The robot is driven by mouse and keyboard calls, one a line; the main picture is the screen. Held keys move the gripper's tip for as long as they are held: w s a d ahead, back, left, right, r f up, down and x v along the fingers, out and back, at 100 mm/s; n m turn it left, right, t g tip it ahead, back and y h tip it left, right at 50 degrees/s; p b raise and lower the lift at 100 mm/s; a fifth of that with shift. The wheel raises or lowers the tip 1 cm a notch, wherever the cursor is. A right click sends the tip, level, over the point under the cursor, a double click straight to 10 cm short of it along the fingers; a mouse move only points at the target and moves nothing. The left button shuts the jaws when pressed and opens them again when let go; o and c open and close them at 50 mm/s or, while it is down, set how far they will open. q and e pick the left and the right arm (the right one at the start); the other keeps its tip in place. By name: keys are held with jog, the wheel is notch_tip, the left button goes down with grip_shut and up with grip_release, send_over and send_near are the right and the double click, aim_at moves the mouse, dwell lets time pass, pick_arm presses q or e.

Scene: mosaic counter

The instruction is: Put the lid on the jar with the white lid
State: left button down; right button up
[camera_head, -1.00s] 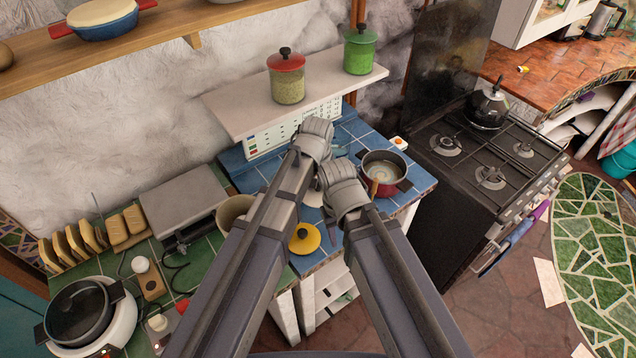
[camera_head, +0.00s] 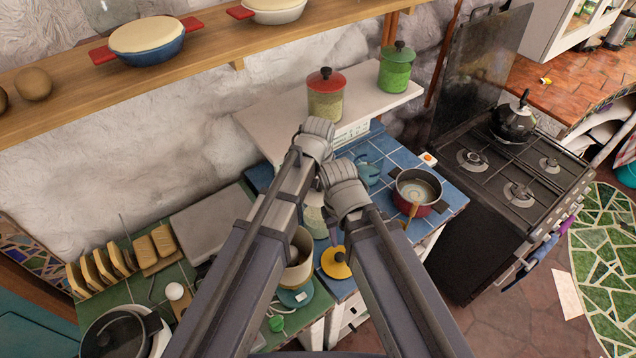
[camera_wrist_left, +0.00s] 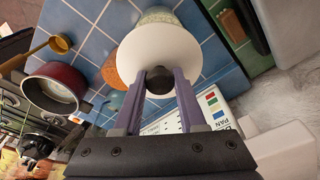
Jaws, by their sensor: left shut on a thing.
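The white lid (camera_wrist_left: 168,47) with its black knob fills the middle of the left wrist view. My left gripper (camera_wrist_left: 157,82) is shut on that knob. The speckled pale green jar (camera_wrist_left: 158,15) shows directly beyond the lid on the blue tiles. I cannot tell whether the lid rests on its rim or hangs just above it. In the head view the pale jar (camera_head: 315,221) shows partly between my arms, which hide the left fingertips and most of the lid. My right gripper is hidden; only its arm shows.
A red pot (camera_head: 417,190) stands right, a blue-teal vessel (camera_head: 368,169) behind, a beige pot (camera_head: 301,250) left. A yellow lid (camera_head: 336,263) lies near the front. A shelf (camera_head: 262,120) bearing red-lidded (camera_head: 325,103) and green (camera_head: 396,72) jars overhangs the counter.

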aim_at(319, 191)
pick_arm(q)
jog(key=shift+d+f, duration=0.1)
jog(key=shift+d, duration=0.05)
jog(key=shift+a+f+b, duration=0.2)
jog(key=shift+f+b, duration=0.55)
jog(key=shift+b, duration=0.05)
jog(key=shift+d+f+b, duration=0.1)
jog(key=shift+f+b, duration=2)
jog(key=shift+f+b, duration=0.45)
jog(key=shift+b, duration=0.05)
jog(key=shift+c, duration=2)
grip_release()
jog(key=shift+o, duration=0.4)
